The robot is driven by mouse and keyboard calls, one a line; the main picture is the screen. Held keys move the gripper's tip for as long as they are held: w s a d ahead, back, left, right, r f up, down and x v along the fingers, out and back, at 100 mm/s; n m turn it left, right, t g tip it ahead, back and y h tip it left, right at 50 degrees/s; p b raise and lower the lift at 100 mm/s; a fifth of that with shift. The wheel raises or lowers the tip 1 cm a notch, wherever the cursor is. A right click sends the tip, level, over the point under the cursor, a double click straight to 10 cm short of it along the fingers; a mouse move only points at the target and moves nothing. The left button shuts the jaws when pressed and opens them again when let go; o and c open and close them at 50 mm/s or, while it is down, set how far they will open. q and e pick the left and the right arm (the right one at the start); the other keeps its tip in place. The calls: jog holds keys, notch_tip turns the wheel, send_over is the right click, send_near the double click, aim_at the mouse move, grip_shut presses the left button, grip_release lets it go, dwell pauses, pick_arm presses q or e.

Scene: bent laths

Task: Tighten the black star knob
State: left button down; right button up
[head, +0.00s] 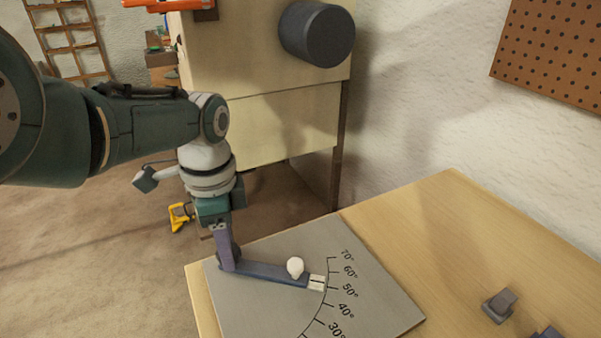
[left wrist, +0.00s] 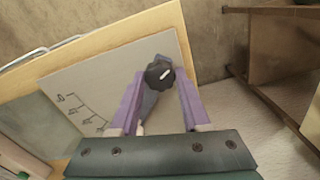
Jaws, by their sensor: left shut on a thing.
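The black star knob (left wrist: 158,74) shows in the left wrist view, with a pale line on its top. It sits between the purple fingers of my left gripper (left wrist: 159,80), which is shut on it. In the head view my left gripper (head: 226,263) points down at the left end of the blue arm (head: 262,271), and the fingers mostly hide the knob. The blue arm lies across the grey dial board (head: 365,285). It carries a white knob (head: 295,266), and its white tip (head: 317,282) lies near the 50° mark. My right gripper is not in view.
The board lies on a wooden table (head: 455,215). Grey blocks (head: 499,305) stand at the table's right. A cabinet (head: 265,115) with a dark cylinder (head: 318,35) stands behind. A yellow object (head: 178,217) lies on the floor at left. The table right of the board is mostly clear.

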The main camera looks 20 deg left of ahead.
pick_arm(q)
jog(key=shift+m, duration=0.3)
jog(key=shift+c, duration=1.8)
grip_release()
notch_tip(320, 180, up, 10)
jog(key=p, duration=0.7)
